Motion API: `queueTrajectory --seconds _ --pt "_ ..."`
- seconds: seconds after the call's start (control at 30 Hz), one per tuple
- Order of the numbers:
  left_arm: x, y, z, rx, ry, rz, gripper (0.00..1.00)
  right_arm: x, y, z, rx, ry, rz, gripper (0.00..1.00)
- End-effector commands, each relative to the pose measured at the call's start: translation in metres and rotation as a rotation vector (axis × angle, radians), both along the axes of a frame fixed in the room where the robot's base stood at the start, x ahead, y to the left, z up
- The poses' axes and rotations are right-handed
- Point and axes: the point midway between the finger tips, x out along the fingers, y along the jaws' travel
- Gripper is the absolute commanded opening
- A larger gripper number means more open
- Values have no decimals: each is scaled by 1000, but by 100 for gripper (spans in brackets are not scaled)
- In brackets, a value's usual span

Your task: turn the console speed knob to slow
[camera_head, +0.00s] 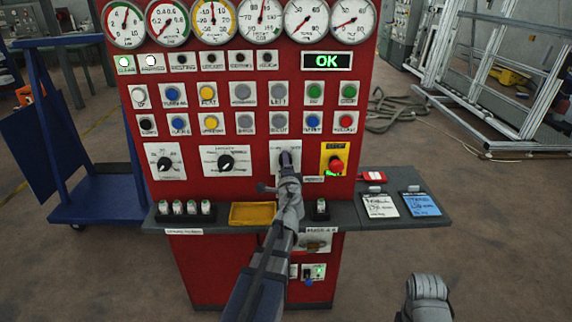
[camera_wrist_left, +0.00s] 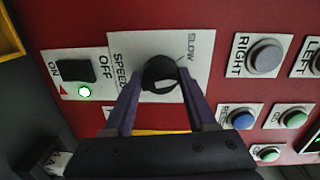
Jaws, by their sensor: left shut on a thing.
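The console (camera_head: 360,62) is a red upright panel with gauges, buttons and knobs. The black speed knob (camera_wrist_left: 160,75) sits on a white plate marked SPEED and SLOW in the left wrist view. My left gripper (camera_head: 288,160) reaches the panel below the button rows and hides most of this knob in the head view. In the left wrist view its two purple-grey fingers (camera_wrist_left: 158,92) are shut on the knob, one on each side. The knob's pointer direction cannot be made out. A grey part of my right arm (camera_head: 428,290) shows at the lower right; its fingers cannot be made out.
A red stop button (camera_head: 337,165) on a yellow plate is just right of my left gripper. A black switch (camera_wrist_left: 77,70) marked ON and OFF is near the knob. A grey shelf (camera_head: 355,215) with a yellow tray (camera_head: 252,214) juts out below. A green OK display (camera_head: 326,61) is lit.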

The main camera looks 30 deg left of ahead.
Motion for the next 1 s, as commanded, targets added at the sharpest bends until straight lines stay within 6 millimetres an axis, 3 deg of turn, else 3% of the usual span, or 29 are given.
queueTrajectory --seconds 0.5,1.0 --pt "1 1 1 -282 -174 0 1 0 0 3 0 0 0 50" --pt "1 1 1 -343 -211 0 1 0 0 3 0 0 0 50"
